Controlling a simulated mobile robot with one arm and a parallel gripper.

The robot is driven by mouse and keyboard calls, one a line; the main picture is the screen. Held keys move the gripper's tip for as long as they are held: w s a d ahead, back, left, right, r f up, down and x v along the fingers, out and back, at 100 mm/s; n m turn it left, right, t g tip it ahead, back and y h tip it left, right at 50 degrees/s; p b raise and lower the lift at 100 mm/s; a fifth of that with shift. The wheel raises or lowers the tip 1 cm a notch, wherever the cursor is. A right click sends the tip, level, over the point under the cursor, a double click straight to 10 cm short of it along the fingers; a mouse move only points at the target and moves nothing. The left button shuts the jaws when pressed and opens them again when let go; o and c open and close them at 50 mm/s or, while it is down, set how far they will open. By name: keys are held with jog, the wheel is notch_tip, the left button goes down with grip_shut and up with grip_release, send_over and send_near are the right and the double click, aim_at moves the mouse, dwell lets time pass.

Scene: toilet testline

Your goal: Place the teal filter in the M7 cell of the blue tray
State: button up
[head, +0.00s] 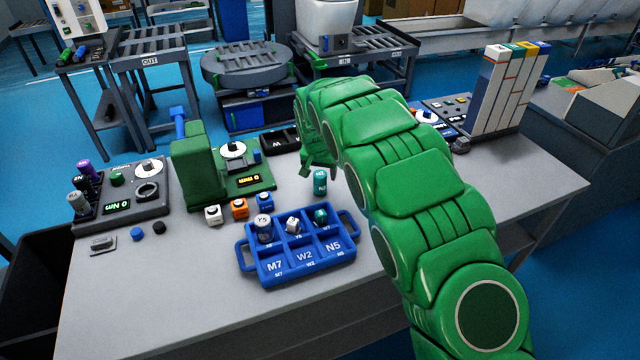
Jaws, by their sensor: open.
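A teal cylinder (320,182), which looks like the teal filter, stands upright on the grey table behind the blue tray. My gripper (318,170) is open just above and beside it; the arm partly hides the fingers, and I cannot tell whether they touch it. The blue tray (246,256) has two rows of cells. The M7 cell (275,264) is at the front left and looks empty, as do the W2 and N5 cells. The back row holds a white-grey cylinder (263,228), a small white piece (293,224) and another teal piece (320,217).
A green press-like device (190,170) stands left of my gripper, with small white, orange and blue blocks before it. A grey device (120,195) is at the far left. The table's front is clear.

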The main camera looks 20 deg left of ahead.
jog(key=shift+x, duration=2.5)
jog(key=shift+a, duration=0.1)
jog(key=c, duration=1.2)
jog(key=shift+r, duration=1.5)
jog(key=shift+s+r, duration=0.25)
jog(key=shift+r, duration=0.3)
jog(key=s+d+r, duration=0.7)
jog(key=s+r, duration=0.2)
jog(key=s, duration=0.2)
jog(key=shift+d, duration=0.4)
